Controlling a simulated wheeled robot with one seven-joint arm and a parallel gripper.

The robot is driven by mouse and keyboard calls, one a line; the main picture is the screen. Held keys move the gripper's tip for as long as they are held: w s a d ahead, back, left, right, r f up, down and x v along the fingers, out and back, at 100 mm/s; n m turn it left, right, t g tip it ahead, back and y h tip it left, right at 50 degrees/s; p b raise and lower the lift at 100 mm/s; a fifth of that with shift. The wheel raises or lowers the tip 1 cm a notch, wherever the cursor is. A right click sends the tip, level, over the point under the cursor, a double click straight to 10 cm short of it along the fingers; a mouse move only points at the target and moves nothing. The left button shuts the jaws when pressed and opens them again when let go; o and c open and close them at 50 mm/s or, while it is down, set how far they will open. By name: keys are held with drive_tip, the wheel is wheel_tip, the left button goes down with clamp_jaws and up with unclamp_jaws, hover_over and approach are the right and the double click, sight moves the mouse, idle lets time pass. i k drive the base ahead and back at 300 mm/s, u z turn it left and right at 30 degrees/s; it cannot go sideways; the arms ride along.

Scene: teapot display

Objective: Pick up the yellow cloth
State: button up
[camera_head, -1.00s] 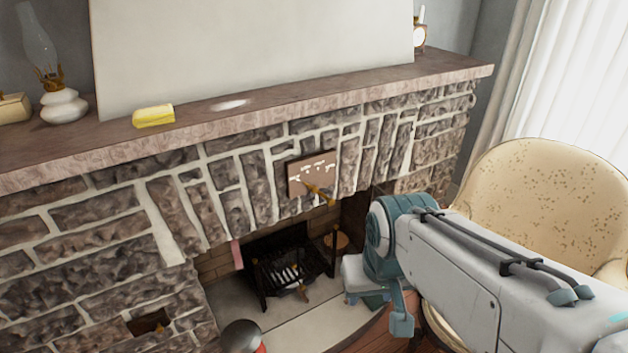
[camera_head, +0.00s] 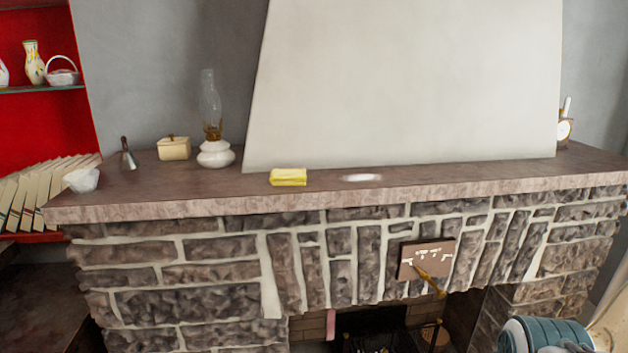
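The yellow cloth (camera_head: 288,177) lies folded on the mantel shelf (camera_head: 220,190), near its front edge and left of the middle. Nothing covers it. Part of my arm shows at the bottom right corner, low and well to the right of the cloth. My gripper is outside the picture, so its state does not show.
An oil lamp (camera_head: 213,130), a cream box (camera_head: 173,148), a metal cone-shaped thing (camera_head: 127,155) and a white bowl (camera_head: 82,180) stand left of the cloth. The chimney breast (camera_head: 400,80) rises behind. A plaque (camera_head: 425,260) juts below.

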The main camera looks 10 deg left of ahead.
sight(285, 177)
drive_tip(key=u, duration=0.75)
drive_tip(key=i, duration=0.95)
